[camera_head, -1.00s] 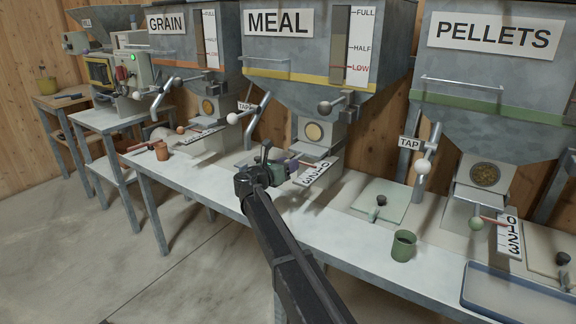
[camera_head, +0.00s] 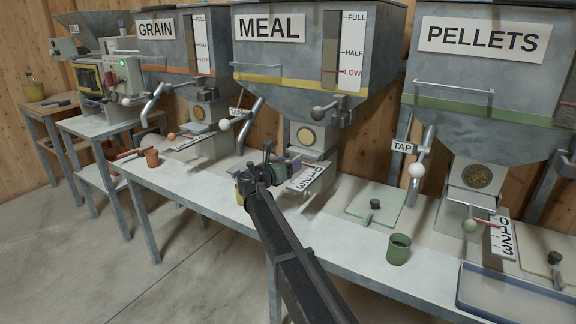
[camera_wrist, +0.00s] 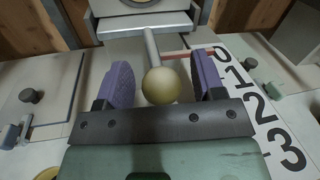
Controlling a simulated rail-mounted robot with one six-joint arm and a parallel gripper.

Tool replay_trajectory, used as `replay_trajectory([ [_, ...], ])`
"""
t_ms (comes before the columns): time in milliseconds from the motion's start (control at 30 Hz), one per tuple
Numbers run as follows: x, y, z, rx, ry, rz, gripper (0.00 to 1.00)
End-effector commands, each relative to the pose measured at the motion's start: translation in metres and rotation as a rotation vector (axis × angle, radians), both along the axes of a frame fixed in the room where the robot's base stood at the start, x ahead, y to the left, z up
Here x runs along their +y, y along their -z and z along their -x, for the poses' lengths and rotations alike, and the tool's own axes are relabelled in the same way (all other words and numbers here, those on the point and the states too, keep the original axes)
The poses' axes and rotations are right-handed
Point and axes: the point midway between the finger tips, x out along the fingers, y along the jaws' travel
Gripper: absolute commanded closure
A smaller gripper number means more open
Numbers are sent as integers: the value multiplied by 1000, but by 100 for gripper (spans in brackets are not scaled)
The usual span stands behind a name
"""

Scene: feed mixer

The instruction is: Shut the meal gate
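The meal hopper (camera_head: 300,60) has a gate under its spout (camera_head: 309,135). In the wrist view the gate's lever is a grey rod (camera_wrist: 152,44) ending in a dull yellow ball knob (camera_wrist: 168,86). A white scale plate (camera_head: 312,177) marked 0 to 3 lies to the right of the knob in the wrist view (camera_wrist: 262,105). My gripper (camera_wrist: 163,84) is open, its purple fingers on either side of the knob. There is a clear gap at the left finger; the right finger looks close, and contact cannot be told. In the head view my gripper (camera_head: 278,172) hides the knob.
A yellow cup (camera_wrist: 46,174) is partly visible at the lower left of the wrist view. A green cup (camera_head: 399,249) and a blue-rimmed tray (camera_head: 512,300) stand to the right on the bench. The TAP lever (camera_head: 226,125) hangs left of the meal spout.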

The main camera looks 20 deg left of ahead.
Motion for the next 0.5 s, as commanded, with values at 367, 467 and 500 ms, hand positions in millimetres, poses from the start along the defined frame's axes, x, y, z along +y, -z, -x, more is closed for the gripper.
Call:
replay_trajectory([
  [367,13,0,33,0,-2,0,38],
  [467,23,0,58,0,-2,0,38],
  [500,28,0,67,0,-1,0,38],
])
